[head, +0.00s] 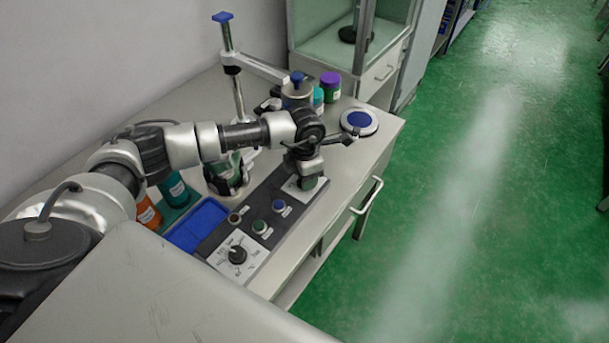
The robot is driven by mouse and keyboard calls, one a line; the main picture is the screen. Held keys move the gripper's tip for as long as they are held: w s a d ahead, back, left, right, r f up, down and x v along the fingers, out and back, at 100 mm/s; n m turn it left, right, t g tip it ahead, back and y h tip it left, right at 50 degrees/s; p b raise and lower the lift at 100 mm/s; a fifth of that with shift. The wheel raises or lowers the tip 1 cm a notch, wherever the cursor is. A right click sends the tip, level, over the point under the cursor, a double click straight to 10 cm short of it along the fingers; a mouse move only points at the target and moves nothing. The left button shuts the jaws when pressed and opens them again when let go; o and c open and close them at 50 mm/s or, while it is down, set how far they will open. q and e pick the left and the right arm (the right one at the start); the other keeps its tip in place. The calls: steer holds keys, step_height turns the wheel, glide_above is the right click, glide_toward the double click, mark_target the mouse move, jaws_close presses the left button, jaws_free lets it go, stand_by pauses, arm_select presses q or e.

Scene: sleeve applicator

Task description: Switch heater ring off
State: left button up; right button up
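A dark control panel (222,229) runs along the bench's front. It carries a black dial knob (237,255) on a white scaled plate, a brown button (234,218), a green button (259,226) and a blue button (279,205). At its far end is a white plate (291,188) with a dark green control (309,183) on it. My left arm reaches across from the left, and my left gripper (308,176) points down at this control. The fingers are small and dark, so their opening and contact cannot be told. I cannot clearly identify the heater ring. My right gripper is out of view.
A stand with a blue-topped post (228,45) rises behind my arm. A blue tray (196,224) lies left of the panel. Teal (174,189) and orange (148,212) jars stand beyond it. A round blue-topped disc (359,121) sits at the bench's right. Green floor (470,220) is clear.

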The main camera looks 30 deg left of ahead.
arm_select(q)
steer(key=shift+o, duration=1.3)
steer(key=shift+s, duration=0.1)
step_height(320, 180, up, 11)
steer(key=b, duration=0.1)
steer(key=shift+f+b, duration=0.15)
steer(key=shift+b, duration=0.15)
